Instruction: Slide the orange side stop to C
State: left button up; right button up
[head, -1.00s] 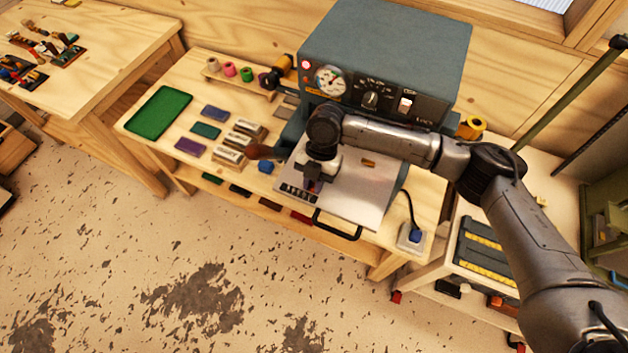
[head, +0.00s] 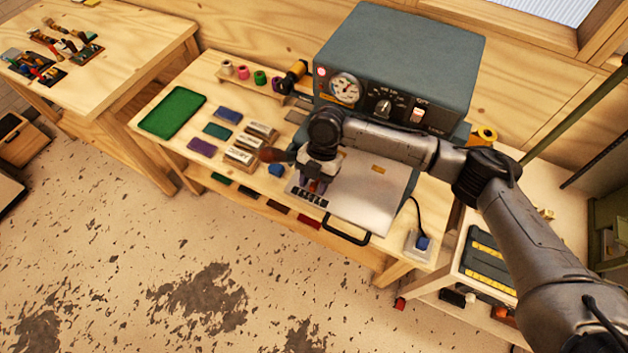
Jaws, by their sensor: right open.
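My right gripper (head: 318,183) points down over the front left of the machine's pale metal plate (head: 366,200), close above a dark strip with small light marks (head: 306,197). The marks are too small to read, so I cannot tell which is C. The gripper is open; its fingers are small and partly hidden by its own wrist. I cannot make out the orange side stop for certain; the gripper may hide it. My left gripper is out of view.
The grey machine (head: 400,60) with gauge and knob stands behind the plate. A black bar handle (head: 346,236) juts from the plate's front. A dark-handled tool (head: 278,155), small blocks and a green tray (head: 173,112) are to the left.

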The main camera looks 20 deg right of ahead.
jog(key=b+v, duration=0.1)
jog(key=v, duration=1.2)
jog(key=shift+r, duration=0.4)
jog(key=shift+d, duration=0.1)
